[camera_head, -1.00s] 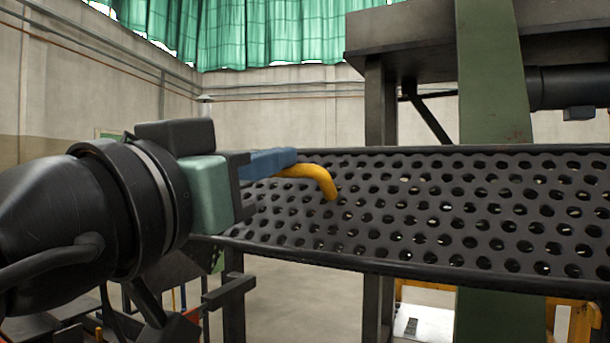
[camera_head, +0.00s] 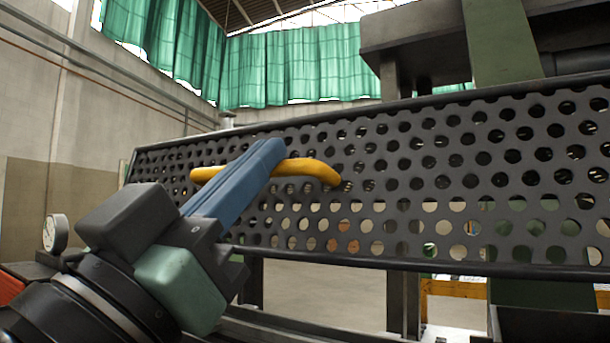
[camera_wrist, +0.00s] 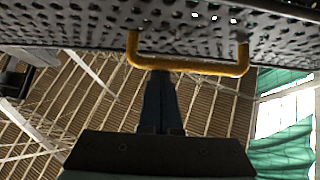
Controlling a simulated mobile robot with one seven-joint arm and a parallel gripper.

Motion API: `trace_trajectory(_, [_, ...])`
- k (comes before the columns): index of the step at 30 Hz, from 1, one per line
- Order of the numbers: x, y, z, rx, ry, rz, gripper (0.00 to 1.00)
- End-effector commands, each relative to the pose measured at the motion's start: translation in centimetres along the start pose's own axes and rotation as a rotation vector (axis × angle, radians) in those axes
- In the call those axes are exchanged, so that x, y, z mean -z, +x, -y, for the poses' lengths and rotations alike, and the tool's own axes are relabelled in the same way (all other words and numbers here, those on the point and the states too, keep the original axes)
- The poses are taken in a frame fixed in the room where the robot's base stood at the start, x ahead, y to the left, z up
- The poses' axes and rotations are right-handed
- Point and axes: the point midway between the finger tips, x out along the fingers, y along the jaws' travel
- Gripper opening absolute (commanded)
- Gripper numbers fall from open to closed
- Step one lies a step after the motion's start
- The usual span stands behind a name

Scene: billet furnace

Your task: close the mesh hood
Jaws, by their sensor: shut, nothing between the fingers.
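The mesh hood (camera_head: 420,165) is a dark perforated panel with a rolled edge, spanning the head view from the left middle to the right edge. It is tilted. A yellow bar handle (camera_head: 306,170) is fixed to its face. My gripper (camera_head: 264,150), with blue fingers, is shut and empty, and lies across the handle in the head view. In the wrist view the handle (camera_wrist: 190,66) is a U-shaped bar below the hood (camera_wrist: 90,22), and my fingertips (camera_wrist: 160,76) reach to its middle. I cannot tell whether they touch it.
A green post (camera_head: 500,42) and a dark overhead frame (camera_head: 420,50) stand behind the hood at right. A pressure gauge (camera_head: 56,233) is at the left. A yellow rail (camera_head: 455,289) shows below the hood. Open floor (camera_head: 330,290) lies beneath.

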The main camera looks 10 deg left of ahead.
Motion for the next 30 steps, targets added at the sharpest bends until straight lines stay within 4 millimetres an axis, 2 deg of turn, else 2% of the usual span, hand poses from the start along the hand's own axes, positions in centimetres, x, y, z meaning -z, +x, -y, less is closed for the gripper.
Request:
trace_trajectory(1, [-1.8,-1.4,-0.1,-0.001,-0.003,-0.024,0.0])
trace_trajectory(8, [-4.7,-3.7,0.0,0.001,-0.003,-0.127,0.0])
trace_trajectory(12, [-6.0,-4.7,0.0,0.001,0.002,-0.128,0.0])
trace_trajectory(19, [-7.6,-5.5,-0.1,0.0,0.002,-0.128,0.0])
trace_trajectory(30, [-8.4,-5.8,0.0,0.0,0.001,-0.121,0.0])
